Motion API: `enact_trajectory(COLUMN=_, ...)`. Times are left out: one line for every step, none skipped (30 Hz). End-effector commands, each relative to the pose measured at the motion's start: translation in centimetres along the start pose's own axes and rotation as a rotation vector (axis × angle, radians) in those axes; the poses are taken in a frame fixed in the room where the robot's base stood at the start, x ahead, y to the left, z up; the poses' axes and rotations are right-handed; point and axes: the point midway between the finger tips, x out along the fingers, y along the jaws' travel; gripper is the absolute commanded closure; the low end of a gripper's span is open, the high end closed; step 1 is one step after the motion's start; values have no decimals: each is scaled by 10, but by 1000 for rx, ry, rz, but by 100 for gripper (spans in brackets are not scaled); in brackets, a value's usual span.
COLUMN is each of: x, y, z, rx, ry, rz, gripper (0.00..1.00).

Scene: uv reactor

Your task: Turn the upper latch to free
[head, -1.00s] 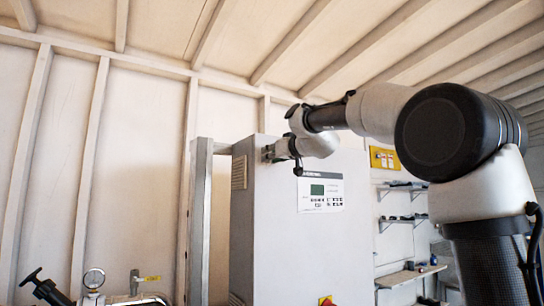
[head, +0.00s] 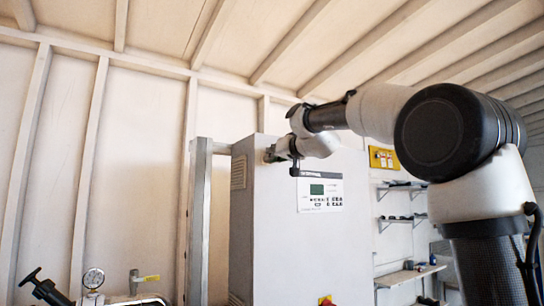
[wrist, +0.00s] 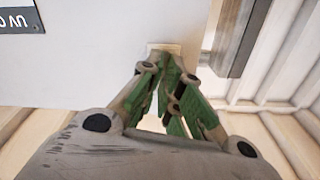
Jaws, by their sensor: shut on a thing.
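The upper latch is mostly hidden behind my gripper. In the wrist view a small pale plate (wrist: 163,47) at the cabinet's edge shows just beyond the fingertips, and I take it to be the latch's mount. My gripper (wrist: 172,68) has its green-padded fingers closed together there, shut on the latch. In the head view my gripper (head: 270,155) is at the upper left of the grey cabinet's (head: 290,240) front. The latch itself is too small and covered to read its angle.
A control panel (head: 320,193) with a green screen is right of my gripper on the cabinet front. A metal post (head: 200,220) stands left of the cabinet. Wall shelves (head: 400,220) are at the right. A gauge (head: 93,278) is at the lower left.

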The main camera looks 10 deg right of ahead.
Motion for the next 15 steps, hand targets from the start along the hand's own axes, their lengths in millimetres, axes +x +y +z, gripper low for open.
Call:
enact_trajectory(x=0, y=-1, z=1, rx=43, ry=-2, rz=-2, gripper=100)
enact_trajectory(x=0, y=0, z=1, rx=70, ry=-2, rz=-2, gripper=100)
enact_trajectory(x=0, y=0, z=1, rx=109, ry=-2, rz=-2, gripper=100)
enact_trajectory(x=0, y=0, z=1, rx=137, ry=-3, rz=-3, gripper=100)
enact_trajectory(x=0, y=1, z=1, rx=166, ry=-3, rz=-3, gripper=100)
enact_trajectory(x=0, y=1, z=1, rx=204, ry=-3, rz=-3, gripper=100)
enact_trajectory(x=0, y=1, z=1, rx=233, ry=-3, rz=-3, gripper=100)
enact_trajectory(x=0, y=2, z=1, rx=262, ry=-3, rz=-3, gripper=100)
enact_trajectory(x=0, y=2, z=2, rx=300, ry=-3, rz=-2, gripper=100)
enact_trajectory(x=0, y=2, z=2, rx=329, ry=-3, rz=-2, gripper=100)
enact_trajectory(x=0, y=3, z=2, rx=357, ry=-3, rz=-2, gripper=100)
enact_trajectory(x=0, y=3, z=2, rx=395, ry=-3, rz=-2, gripper=100)
enact_trajectory(x=0, y=4, z=2, rx=424, ry=-3, rz=-2, gripper=100)
enact_trajectory(x=0, y=4, z=2, rx=452, ry=-3, rz=-2, gripper=100)
enact_trajectory(x=0, y=4, z=2, rx=491, ry=-3, rz=-2, gripper=100)
